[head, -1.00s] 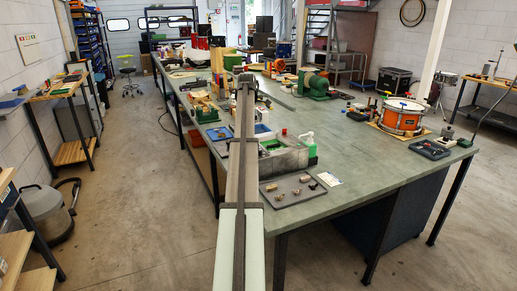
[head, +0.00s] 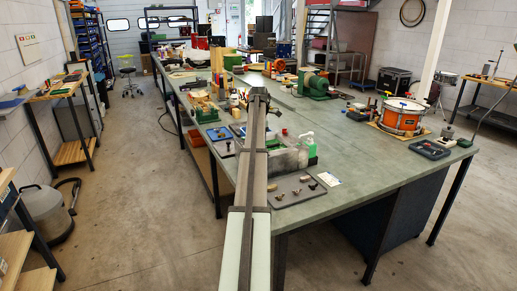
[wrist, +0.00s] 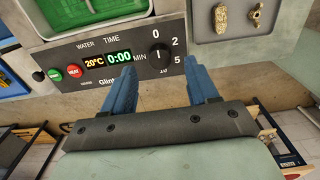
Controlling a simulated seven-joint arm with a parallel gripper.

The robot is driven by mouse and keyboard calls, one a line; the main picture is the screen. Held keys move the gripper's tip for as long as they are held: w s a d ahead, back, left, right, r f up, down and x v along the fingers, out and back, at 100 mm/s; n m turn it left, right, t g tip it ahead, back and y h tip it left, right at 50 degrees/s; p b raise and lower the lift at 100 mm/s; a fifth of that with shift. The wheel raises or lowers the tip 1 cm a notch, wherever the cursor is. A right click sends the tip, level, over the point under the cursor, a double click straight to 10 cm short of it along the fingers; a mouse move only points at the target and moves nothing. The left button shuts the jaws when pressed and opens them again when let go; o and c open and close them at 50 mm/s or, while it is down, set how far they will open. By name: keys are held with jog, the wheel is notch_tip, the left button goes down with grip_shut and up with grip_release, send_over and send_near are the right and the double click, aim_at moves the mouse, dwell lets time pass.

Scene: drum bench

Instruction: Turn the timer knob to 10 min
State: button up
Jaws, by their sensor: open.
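In the wrist view the black timer knob (wrist: 159,54) sits on the dark front panel (wrist: 90,62) of a grey machine. The marks 0, 2, 5 and 10 run down its right side, with 10 near the bottom. Its white line looks upright, with 0 at the top. The time display (wrist: 119,57) reads 0:00. My gripper (wrist: 161,66) is open, its blue fingers either side of the knob in the picture; I cannot tell whether they touch it. In the head view the machine (head: 290,160) is on the bench, partly behind my arm.
A green button (wrist: 54,74) and a red button (wrist: 74,72) are left on the panel. A grey tray (head: 297,190) with small metal parts lies beside the machine.

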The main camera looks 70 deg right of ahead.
jog(key=shift+f, duration=1.75)
jog(key=c, duration=1)
